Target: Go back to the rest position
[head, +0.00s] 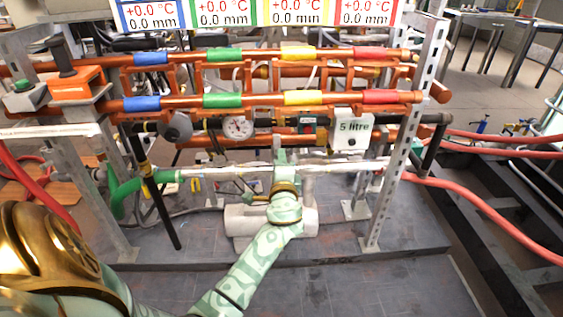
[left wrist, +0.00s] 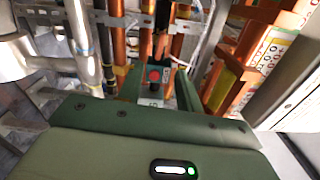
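My left gripper (head: 281,152) is in the middle of the head view, reaching forward to the front of the pipe rig, just below its lower pipes. In the left wrist view, its two green fingers (left wrist: 160,88) stand apart, with a gap between them. A small dark box with a red button (left wrist: 154,76) shows in that gap, seemingly beyond the fingers; I see no contact. Nothing is visibly held. My right gripper is in neither view.
Copper pipes with coloured bands (head: 222,101) cross the rig above the gripper. A pressure gauge (head: 238,128) and a white "5 litre" box (head: 351,132) hang close by. A perforated metal post (head: 403,150) stands to the right. Red hoses (head: 480,208) run right.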

